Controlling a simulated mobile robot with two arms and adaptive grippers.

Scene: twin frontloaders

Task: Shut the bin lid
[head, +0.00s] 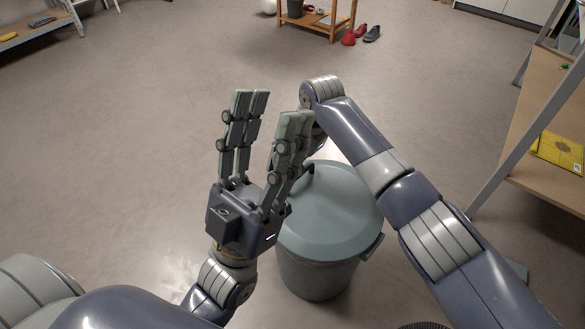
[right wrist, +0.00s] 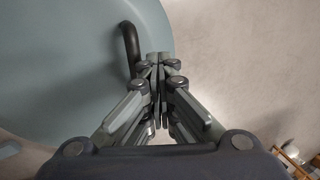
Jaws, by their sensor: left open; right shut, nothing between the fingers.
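The grey-blue bin (head: 315,278) stands on the floor at the centre of the head view. Its round lid (head: 340,205) lies over the top, looking flat or nearly so; I cannot tell if it is fully down. A dark curved handle (right wrist: 130,45) shows on the lid in the right wrist view. My right gripper (right wrist: 158,60) is shut and empty, its fingertips beside the handle near the lid's edge; contact is unclear. In the head view it is mostly hidden behind my left gripper (head: 272,108), which is open and empty, left of and above the bin.
A metal-framed shelf (head: 548,130) with a yellow item (head: 560,152) stands at the right. A wooden rack (head: 318,20) with red and dark shoes (head: 372,33) beside it stands at the back. The floor left of and behind the bin is clear.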

